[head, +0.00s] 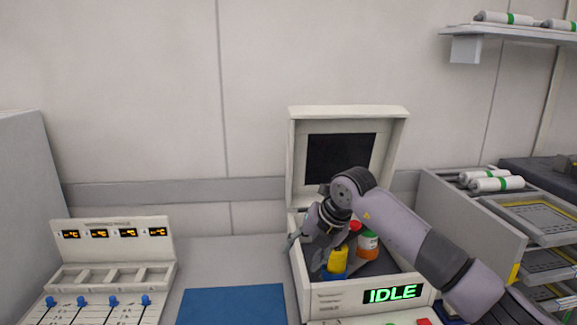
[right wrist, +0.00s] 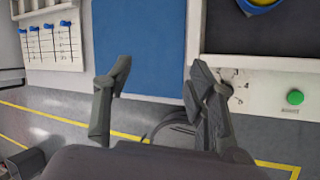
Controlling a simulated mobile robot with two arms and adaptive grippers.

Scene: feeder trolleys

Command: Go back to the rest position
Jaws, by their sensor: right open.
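My right arm reaches in from the lower right of the head view. My right gripper (head: 304,252) is over the left front part of an open white box with an IDLE display (head: 325,299). In the right wrist view the right gripper (right wrist: 158,80) is open, with nothing between its fingers. A yellow container (head: 337,262) and an orange-and-white bottle with a green cap (head: 367,246) stand in the box; a red cap shows behind the gripper. My left gripper is not in view.
A blue mat (head: 232,305) lies on the counter left of the box. A white panel with several temperature displays and blue levers (head: 112,246) stands at the far left. A trolley with trays (head: 540,220) is at the right. A wall shelf (head: 510,34) holds white cylinders.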

